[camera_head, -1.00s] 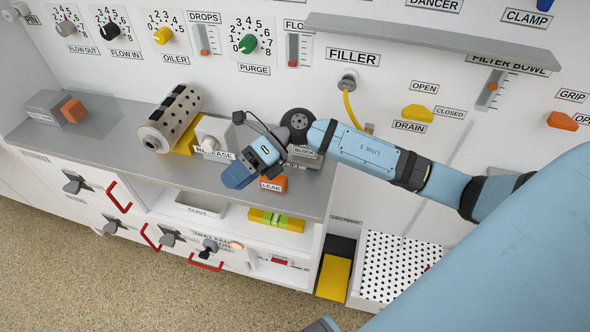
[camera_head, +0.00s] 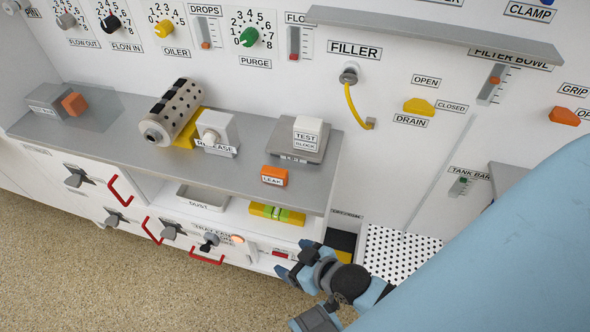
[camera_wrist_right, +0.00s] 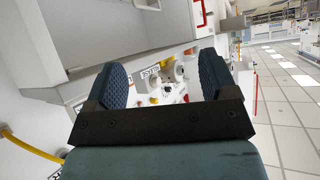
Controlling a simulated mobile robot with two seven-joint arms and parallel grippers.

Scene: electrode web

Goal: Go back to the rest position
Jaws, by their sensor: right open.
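My right gripper (camera_head: 292,266) is low in front of the bench's right end in the head view, beside the lower shelf and well clear of the bench top. In the right wrist view its two blue padded fingers stand wide apart with nothing between them (camera_wrist_right: 158,78). The big blue arm link at the lower right of the head view is mine and hides part of the scene there. My left gripper does not show.
On the bench top (camera_head: 110,150) are a perforated roller (camera_head: 172,112), a white release block (camera_head: 216,130), a white test block (camera_head: 308,132) on a grey pad and an orange leak block (camera_head: 274,176). Red handles (camera_head: 118,191) stick out in front. A perforated white box (camera_head: 395,250) stands right of the bench.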

